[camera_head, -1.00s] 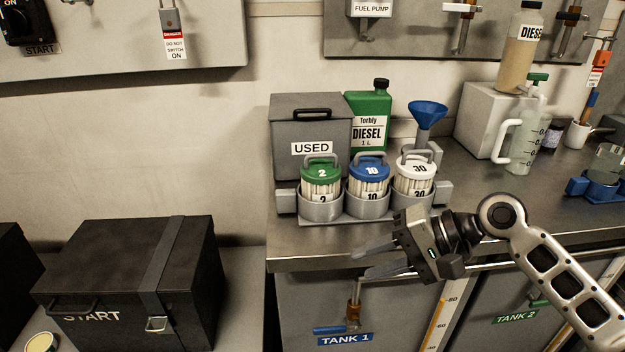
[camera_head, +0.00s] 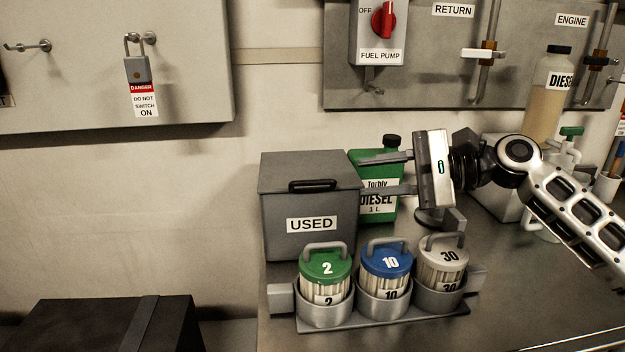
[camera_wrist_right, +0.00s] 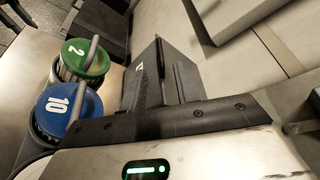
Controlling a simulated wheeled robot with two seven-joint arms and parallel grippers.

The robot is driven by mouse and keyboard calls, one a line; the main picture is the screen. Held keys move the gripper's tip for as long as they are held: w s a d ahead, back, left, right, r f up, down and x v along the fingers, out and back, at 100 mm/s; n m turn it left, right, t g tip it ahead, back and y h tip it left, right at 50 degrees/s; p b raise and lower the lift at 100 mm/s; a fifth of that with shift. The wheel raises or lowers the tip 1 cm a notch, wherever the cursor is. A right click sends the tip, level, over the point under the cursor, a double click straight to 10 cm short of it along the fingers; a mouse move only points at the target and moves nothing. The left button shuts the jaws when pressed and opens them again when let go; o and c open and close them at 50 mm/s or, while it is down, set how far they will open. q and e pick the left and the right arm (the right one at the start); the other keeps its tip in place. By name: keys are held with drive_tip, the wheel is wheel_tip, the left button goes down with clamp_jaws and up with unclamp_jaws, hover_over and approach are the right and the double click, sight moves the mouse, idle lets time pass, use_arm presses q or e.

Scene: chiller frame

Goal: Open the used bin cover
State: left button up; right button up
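The used bin (camera_head: 308,228) is a grey box labelled USED, standing on the counter at centre. Its cover (camera_head: 308,173) is shut, with a black handle (camera_head: 313,186) on it. My right gripper (camera_head: 368,175) is open and empty, just right of the bin at about cover height. Its two fingers point left toward the bin, in front of the green diesel can. The bin (camera_wrist_right: 146,75) also shows in the right wrist view, beyond the gripper body. Whether a finger touches the bin is unclear. My left gripper is not in view.
Three filter canisters, green (camera_head: 326,266), blue (camera_head: 387,260) and grey (camera_head: 442,258), stand in a holder before the bin. The green diesel can (camera_head: 378,210) stands right behind the gripper. A dark box (camera_head: 100,325) is at lower left. The wall left of the bin is clear.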

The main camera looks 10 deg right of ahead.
sight(320, 182)
drive_tip(key=x, duration=1)
drive_tip(key=shift+w+a+f, duration=0.15)
clamp_jaws()
